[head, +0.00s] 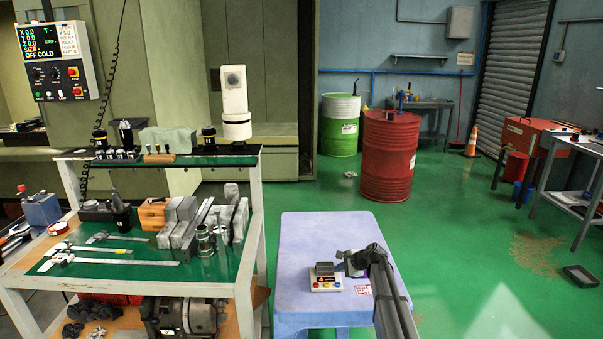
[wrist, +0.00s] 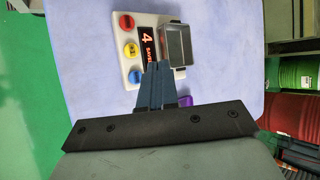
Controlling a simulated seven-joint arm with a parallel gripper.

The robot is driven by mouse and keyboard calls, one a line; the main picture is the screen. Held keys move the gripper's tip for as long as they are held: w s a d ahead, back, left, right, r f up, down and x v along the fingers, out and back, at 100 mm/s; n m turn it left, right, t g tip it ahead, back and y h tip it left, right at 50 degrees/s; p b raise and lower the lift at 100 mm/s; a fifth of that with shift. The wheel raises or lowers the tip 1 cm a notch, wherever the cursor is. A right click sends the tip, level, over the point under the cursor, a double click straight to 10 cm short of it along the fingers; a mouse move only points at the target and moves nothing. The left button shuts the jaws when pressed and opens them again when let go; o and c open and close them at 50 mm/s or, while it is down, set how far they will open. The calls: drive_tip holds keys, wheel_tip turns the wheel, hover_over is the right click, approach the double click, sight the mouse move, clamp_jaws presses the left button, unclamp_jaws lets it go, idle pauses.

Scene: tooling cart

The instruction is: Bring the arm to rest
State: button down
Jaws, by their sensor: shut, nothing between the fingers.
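My gripper (head: 341,266) is at the end of my arm, which reaches in from the lower right over a small pale-blue table (head: 300,240). In the wrist view its two dark blue fingers (wrist: 156,66) are together with nothing between them. The tips appear over the lower edge of a white button box (wrist: 128,22), beside its red display. That box also shows in the head view (head: 327,289), just left of my gripper. I cannot tell whether the fingertips touch it.
A grey metal tray (wrist: 176,42) is on or against the button box. A small purple thing (wrist: 185,101) is partly hidden by my gripper. A loaded tool cart (head: 245,275) stands left of the table. A red drum (head: 388,160) stands behind it. The table's left side is clear.

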drive_tip(key=s+n, duration=0.2)
drive_tip(key=s+d+f+n+g+h, duration=0.1)
drive_tip(key=s+n, duration=0.1)
drive_tip(key=n, duration=0.1)
drive_tip(key=s+f+n+g, duration=0.1)
drive_tip(key=s+n, duration=0.2)
drive_tip(key=shift+s+d+f+h, duration=0.1)
drive_tip(key=shift+d+f+h, duration=0.15)
drive_tip(key=shift+d+h, duration=0.15)
drive_tip(key=s+f+n+g+h, duration=0.1)
drive_tip(key=s+f, duration=0.8)
drive_tip(key=s, duration=1.2)
drive_tip(key=s+a+f+n+g+h, duration=0.1)
drive_tip(key=s+f+n+g, duration=0.3)
drive_tip(key=s+f, duration=0.5)
drive_tip(key=s+f+n+g+h, duration=0.2)
drive_tip(key=s+f+g, duration=0.4)
drive_tip(key=s, duration=2.6)
wheel_tip(320, 180, down, 4)
drive_tip(key=shift+s+a+r+n, duration=0.1)
drive_tip(key=shift+s+a+n, duration=0.1)
drive_tip(key=shift+s+n, duration=0.2)
